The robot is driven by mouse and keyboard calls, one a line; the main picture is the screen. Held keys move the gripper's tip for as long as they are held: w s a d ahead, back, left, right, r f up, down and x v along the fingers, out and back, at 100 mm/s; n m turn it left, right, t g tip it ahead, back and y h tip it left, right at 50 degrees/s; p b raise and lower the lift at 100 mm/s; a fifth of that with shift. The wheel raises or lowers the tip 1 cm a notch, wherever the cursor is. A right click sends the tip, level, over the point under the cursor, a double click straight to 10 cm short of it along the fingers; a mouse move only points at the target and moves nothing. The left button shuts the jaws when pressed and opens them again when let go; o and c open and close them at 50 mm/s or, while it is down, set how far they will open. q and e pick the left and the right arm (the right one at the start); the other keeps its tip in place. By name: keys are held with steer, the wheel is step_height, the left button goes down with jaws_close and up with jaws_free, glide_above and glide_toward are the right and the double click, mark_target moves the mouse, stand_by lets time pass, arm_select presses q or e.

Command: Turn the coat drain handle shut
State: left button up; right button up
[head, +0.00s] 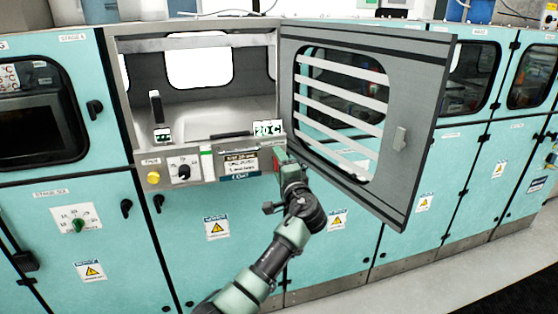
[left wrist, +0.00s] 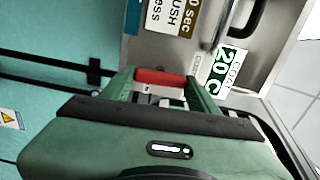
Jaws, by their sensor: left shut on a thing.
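The coat drain handle, a red bar, shows in the left wrist view (left wrist: 162,77) between my left gripper's fingers (left wrist: 160,92). In the head view my left gripper (head: 287,168) is at the lower right corner of the steel coat station's front panel, below the green "20 C" display (head: 268,128). The gripper is shut on the red handle. The fingers and body of the gripper hide most of the handle, its pivot and the drain itself, so I cannot tell its exact angle. My right gripper is in neither view.
The open grey slatted door (head: 425,140) sticks out to the right, close beside my gripper. The steel chamber (head: 205,105) stands open above. Its front panel carries a yellow button (head: 153,178) and a black knob (head: 184,171). Teal cabinets (head: 215,270) line both sides.

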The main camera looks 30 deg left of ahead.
arm_select(q)
steer(key=shift+m, duration=0.5)
steer(key=o, duration=1.4)
steer(key=shift+c, duration=0.2)
steer(key=b+v, duration=0.1)
steer(key=v, duration=0.6)
steer(key=shift+s+d+b, duration=0.25)
steer(key=shift+d+b, duration=0.05)
steer(key=shift+b, duration=0.1)
steer(key=shift+f, duration=0.1)
